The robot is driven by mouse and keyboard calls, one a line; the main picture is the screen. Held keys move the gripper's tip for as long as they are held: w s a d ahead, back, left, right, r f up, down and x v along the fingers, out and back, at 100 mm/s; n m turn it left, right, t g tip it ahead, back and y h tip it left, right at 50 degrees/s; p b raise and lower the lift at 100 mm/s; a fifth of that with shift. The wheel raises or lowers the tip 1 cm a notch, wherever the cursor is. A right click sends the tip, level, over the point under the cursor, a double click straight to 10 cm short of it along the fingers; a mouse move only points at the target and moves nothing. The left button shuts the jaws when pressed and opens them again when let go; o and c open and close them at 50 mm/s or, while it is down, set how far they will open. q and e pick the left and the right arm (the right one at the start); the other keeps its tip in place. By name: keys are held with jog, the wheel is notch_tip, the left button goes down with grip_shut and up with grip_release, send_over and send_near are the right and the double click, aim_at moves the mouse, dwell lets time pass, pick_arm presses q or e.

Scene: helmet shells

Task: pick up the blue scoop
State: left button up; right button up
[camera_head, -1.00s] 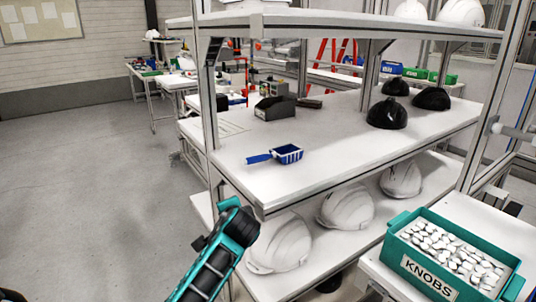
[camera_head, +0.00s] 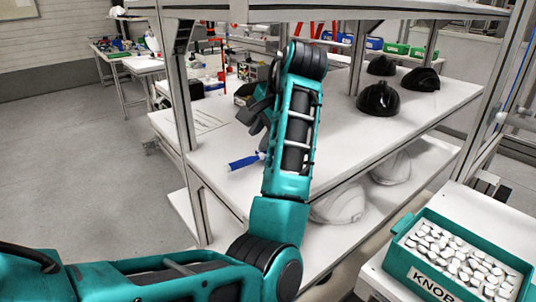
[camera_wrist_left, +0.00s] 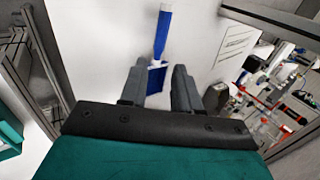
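The blue scoop lies on the white middle shelf (camera_head: 345,150). In the head view only its blue handle (camera_head: 243,162) shows; my left arm hides the rest. In the left wrist view the handle (camera_wrist_left: 162,32) points to the top of the picture, and part of the scoop's bowl (camera_wrist_left: 156,78) shows between my finger tips. My left gripper (camera_head: 255,108) is over the shelf, seen from the side and partly hidden by its own arm. In the left wrist view its two fingers (camera_wrist_left: 158,74) are apart, with no visible grip on the scoop. My right gripper is out of view.
Black helmet shells (camera_head: 379,99) stand further back on the same shelf, and white helmets (camera_head: 340,203) on the shelf below. A shelf post (camera_head: 178,95) rises at the left. An upper shelf (camera_head: 330,12) hangs above. A green box of knobs (camera_head: 455,258) stands at the right.

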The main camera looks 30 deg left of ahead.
aim_at(248, 159)
pick_arm(q)
jog(key=x, duration=0.6)
jog(key=shift+s, duration=0.1)
jog(key=x, duration=0.5)
jog(key=shift+w+f, duration=0.1)
jog(key=shift+w, duration=0.15)
grip_shut()
